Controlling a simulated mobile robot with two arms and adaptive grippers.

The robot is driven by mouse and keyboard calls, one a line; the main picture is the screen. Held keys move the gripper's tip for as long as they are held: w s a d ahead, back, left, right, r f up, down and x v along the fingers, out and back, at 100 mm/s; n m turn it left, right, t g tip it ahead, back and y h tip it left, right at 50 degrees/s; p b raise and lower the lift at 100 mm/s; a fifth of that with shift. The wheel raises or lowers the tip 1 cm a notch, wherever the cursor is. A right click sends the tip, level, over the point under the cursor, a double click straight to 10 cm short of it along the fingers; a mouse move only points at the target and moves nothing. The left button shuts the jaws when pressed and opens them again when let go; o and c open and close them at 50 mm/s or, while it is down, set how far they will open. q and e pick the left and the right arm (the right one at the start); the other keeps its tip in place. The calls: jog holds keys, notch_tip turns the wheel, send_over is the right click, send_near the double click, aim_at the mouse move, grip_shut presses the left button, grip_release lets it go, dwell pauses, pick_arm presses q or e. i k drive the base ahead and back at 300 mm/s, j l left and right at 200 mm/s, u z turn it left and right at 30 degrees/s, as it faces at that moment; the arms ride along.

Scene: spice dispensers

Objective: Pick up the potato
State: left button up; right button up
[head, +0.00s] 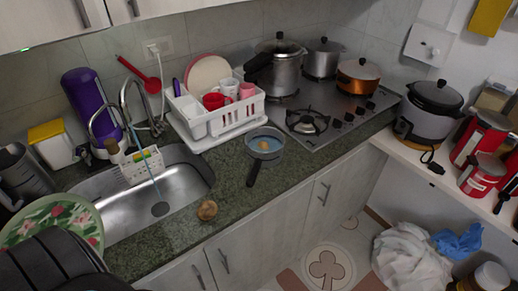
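A brown, rounded lump that looks like the potato (207,210) rests on the dark green stone counter (225,225), near its front edge and just right of the sink. A small pan (254,172) with a black handle stands on the counter further back and to the right. A small orange-brown thing (264,145) lies in the pan; it is too small to tell what it is. Neither of my grippers is in the head view.
The steel sink (185,180) lies left of the potato. A white dish rack (215,122) with cups and plates stands behind it. The stove (335,115) with pots is at the back right. A floral plate (55,218) is at the left. Counter around the potato is clear.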

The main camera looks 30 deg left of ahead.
aim_at(206, 210)
jog(key=u, duration=1.45)
